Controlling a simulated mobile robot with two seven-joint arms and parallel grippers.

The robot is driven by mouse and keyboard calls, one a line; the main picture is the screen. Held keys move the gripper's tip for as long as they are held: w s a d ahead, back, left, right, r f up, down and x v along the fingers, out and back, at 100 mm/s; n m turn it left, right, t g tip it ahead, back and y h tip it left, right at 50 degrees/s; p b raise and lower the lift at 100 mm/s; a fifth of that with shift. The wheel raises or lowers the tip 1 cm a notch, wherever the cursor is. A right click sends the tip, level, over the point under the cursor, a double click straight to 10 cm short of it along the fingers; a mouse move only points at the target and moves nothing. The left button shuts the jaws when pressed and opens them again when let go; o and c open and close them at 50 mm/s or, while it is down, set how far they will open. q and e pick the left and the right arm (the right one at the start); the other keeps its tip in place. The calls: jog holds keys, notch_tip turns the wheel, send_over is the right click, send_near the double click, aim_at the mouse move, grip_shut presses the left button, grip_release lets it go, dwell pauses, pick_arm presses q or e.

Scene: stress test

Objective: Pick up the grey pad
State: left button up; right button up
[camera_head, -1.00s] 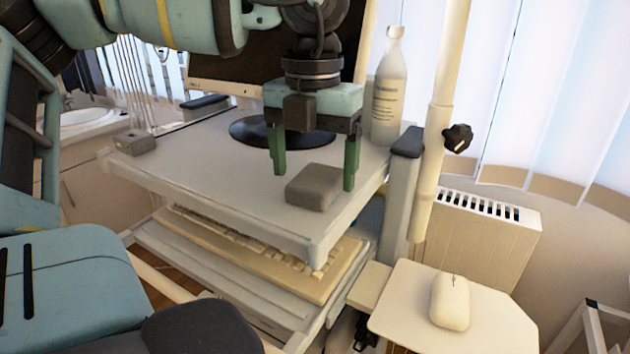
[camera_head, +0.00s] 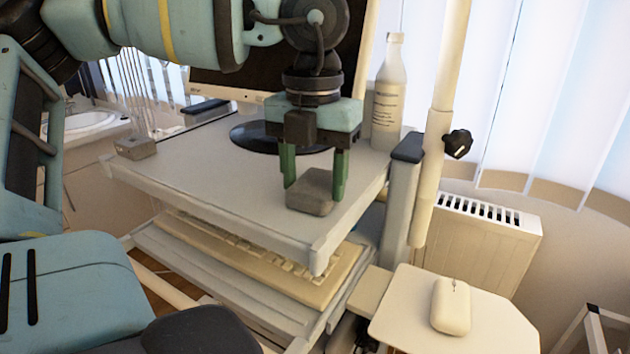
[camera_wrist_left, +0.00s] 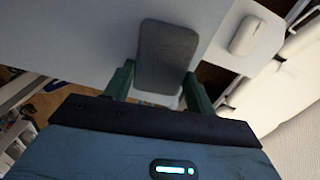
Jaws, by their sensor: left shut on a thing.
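The grey pad (camera_head: 311,192) is a small rounded block at the front right of the cart's top shelf (camera_head: 200,170). My left gripper (camera_head: 314,188) points down over it, with its green fingers closed on the pad's two sides. In the left wrist view the pad (camera_wrist_left: 166,55) sits between the green fingertips. I cannot tell whether the pad still touches the shelf. My right gripper is not in view.
A bottle (camera_head: 388,98) stands behind the gripper at the shelf's back right, next to a pole (camera_head: 440,110). A monitor (camera_head: 235,93) with a dark round base is behind. A keyboard (camera_head: 262,258) lies below. A mouse (camera_head: 451,305) rests on a side tray (camera_head: 400,325).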

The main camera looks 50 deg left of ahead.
aim_at(309, 186)
pick_arm(q)
jog(key=shift+r, duration=0.4)
jog(key=r, duration=0.2)
jog(key=shift+s+a+r+b, duration=0.1)
jog(key=shift+s+r+b, duration=0.2)
jog(key=shift+r, duration=0.1)
jog(key=s+a, duration=0.2)
jog(key=s, duration=0.5)
jog(key=s+a+r, duration=0.1)
jog(key=s+a, duration=0.1)
jog(key=s, duration=0.5)
jog(key=shift+s+a+r+b, duration=0.2)
jog(key=shift+s+a+b, duration=0.05)
jog(key=shift+s+b, duration=0.1)
